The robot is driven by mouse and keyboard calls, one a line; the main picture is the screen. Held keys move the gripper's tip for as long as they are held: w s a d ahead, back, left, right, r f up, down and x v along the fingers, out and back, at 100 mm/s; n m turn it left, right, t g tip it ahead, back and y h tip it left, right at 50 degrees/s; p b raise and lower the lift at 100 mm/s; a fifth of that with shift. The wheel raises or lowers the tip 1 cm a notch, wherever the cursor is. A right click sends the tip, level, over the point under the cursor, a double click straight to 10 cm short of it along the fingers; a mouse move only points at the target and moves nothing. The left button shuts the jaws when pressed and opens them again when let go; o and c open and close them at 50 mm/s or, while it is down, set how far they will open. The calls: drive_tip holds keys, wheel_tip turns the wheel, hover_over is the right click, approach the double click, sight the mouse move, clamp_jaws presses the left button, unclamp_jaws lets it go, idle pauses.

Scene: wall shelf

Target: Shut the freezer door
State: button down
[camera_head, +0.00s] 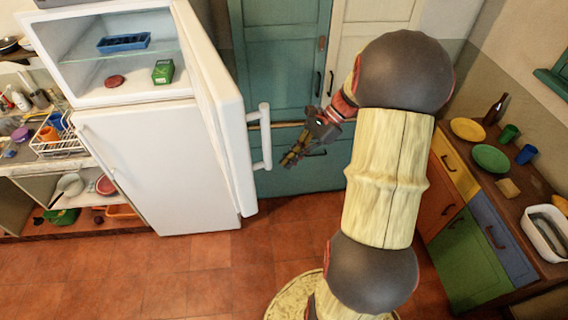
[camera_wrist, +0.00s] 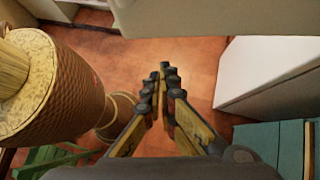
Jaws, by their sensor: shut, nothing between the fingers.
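The white freezer door (camera_head: 215,90) stands wide open, swung out to the right of the freezer compartment (camera_head: 85,75). Its white bar handle (camera_head: 263,140) is on the door's right-hand face. My gripper (camera_head: 288,160) is just to the right of the handle, pointing down and left, with its fingers together and empty. Whether it touches the handle is hard to tell, but a small gap shows. In the wrist view the closed fingertips (camera_wrist: 164,68) are over the red floor, with pale panels at the top and right; I cannot tell which is the door.
The freezer holds a blue tray (camera_head: 124,42), a green box (camera_head: 163,71) and a red round item (camera_head: 114,81). The lower fridge door (camera_head: 155,165) is shut. Teal cabinets (camera_head: 280,60) stand behind. A counter with dishes (camera_head: 490,158) is at right. Floor in front is clear.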

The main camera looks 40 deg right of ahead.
drive_tip(key=w+a+f+p, duration=0.1)
drive_tip(key=w+a+f, duration=0.2)
drive_tip(key=a+f, duration=0.2)
drive_tip(key=shift+a+f, duration=0.25)
drive_tip(key=shift+a, duration=1.6)
